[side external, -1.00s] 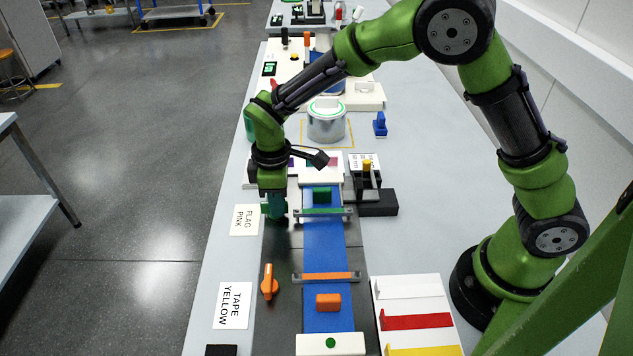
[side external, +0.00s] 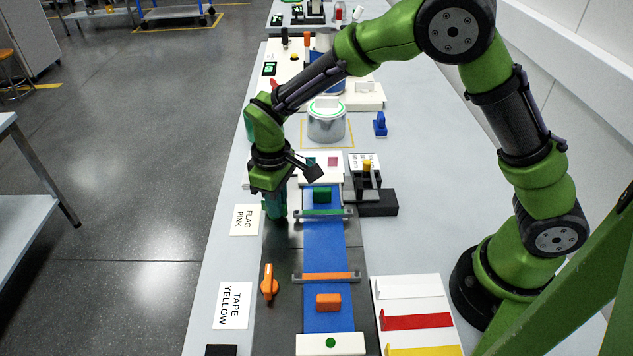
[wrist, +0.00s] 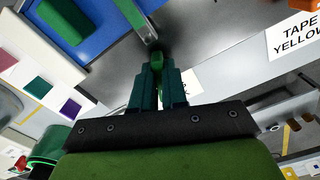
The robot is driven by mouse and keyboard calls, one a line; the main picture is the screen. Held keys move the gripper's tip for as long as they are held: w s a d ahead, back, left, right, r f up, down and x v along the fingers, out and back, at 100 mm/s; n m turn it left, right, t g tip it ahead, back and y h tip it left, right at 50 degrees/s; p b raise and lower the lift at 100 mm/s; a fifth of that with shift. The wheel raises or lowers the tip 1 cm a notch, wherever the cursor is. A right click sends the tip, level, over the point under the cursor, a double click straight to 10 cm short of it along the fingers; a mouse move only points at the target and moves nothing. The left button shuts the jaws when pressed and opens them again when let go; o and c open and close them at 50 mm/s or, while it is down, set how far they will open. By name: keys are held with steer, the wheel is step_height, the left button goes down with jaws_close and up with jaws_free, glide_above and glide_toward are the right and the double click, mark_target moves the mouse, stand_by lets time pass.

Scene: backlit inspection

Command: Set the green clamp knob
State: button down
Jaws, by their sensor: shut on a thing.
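My gripper (side external: 275,207) points down at the left edge of the dark plate beside the blue strip (side external: 325,246). Its teal fingers are shut on the green clamp knob (wrist: 156,60), which shows between the fingertips in the wrist view. In the side view the fingers hide the knob. The green clamp bar (side external: 322,212) crosses the strip just right of my gripper, close to a green block (side external: 322,195). I cannot tell whether this bar presses on the strip.
Nearer the camera are an orange knob (side external: 269,283), an orange bar (side external: 327,277) and an orange block (side external: 328,302). Cards reading FLAG PINK (side external: 245,219) and TAPE YELLOW (side external: 234,305) lie left. A black box (side external: 377,202) stands right; a metal can (side external: 327,124) stands behind.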

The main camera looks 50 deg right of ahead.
steer(key=m, duration=0.6)
steer(key=shift+a, duration=0.2)
steer(key=m, duration=0.4)
steer(key=shift+a, duration=0.1)
steer(key=shift+w+a+m, duration=0.1)
steer(key=shift+m, duration=1.5)
steer(key=shift+r, duration=0.1)
steer(key=c, duration=1.2)
jaws_free()
steer(key=shift+o, duration=0.2)
step_height(320, 180, up, 17)
